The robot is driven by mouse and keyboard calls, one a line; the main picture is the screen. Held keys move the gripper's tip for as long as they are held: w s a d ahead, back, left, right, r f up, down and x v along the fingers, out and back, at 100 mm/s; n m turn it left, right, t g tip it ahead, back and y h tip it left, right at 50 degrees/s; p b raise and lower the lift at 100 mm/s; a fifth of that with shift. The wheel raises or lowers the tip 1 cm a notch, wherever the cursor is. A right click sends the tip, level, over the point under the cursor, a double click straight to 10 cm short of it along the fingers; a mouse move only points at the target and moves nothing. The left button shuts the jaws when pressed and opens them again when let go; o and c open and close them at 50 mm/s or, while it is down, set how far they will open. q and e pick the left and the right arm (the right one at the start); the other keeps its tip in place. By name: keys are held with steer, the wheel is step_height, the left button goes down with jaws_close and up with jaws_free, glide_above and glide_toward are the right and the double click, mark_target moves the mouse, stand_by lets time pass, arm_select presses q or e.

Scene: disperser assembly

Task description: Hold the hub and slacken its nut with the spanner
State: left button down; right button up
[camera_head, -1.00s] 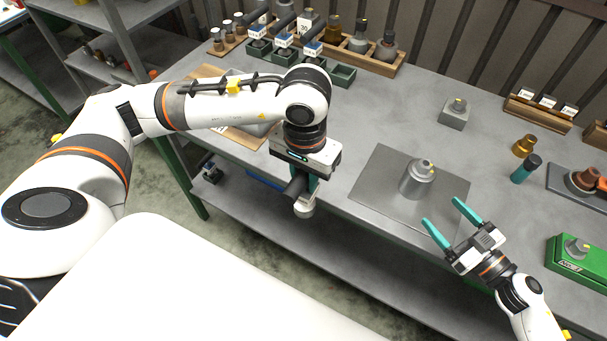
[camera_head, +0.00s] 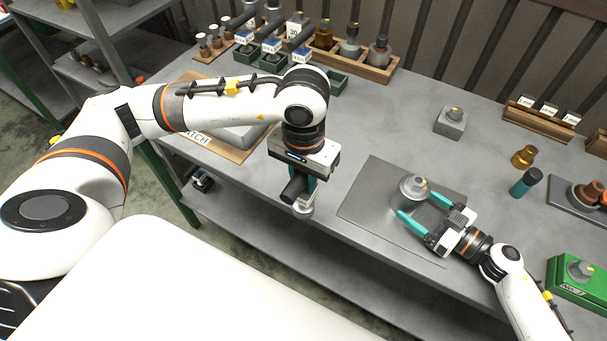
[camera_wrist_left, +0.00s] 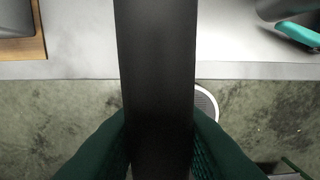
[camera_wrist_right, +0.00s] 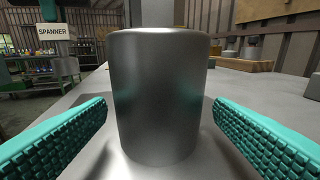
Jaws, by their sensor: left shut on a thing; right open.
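The hub (camera_head: 411,190) is a grey metal cylinder with a narrower top and a small yellowish mark. It stands upright on a grey mat (camera_head: 366,190); its plain side fills the middle of the right wrist view (camera_wrist_right: 158,95). Its nut cannot be made out clearly. My right gripper (camera_head: 418,206) is open, its teal fingers on either side of the hub, with gaps in the right wrist view. My left gripper (camera_head: 304,188) is shut on the spanner's dark handle (camera_wrist_left: 158,80), beyond the table's front edge. The spanner's round metal end (camera_head: 303,211) hangs below.
A grey block with a fitting (camera_head: 450,122), a brass part (camera_head: 524,157) and a teal-black cylinder (camera_head: 525,182) stand to the right. A green box (camera_head: 582,285) is at the right front. A wooden rack (camera_head: 365,65) stands at the back. The table between is clear.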

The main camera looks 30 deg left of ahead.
steer(key=shift+x, duration=0.75)
steer(key=shift+w+a, duration=0.15)
steer(key=shift+a, duration=0.2)
steer(key=shift+c, duration=0.5)
steer(key=shift+c, duration=0.5)
steer(key=c, duration=1)
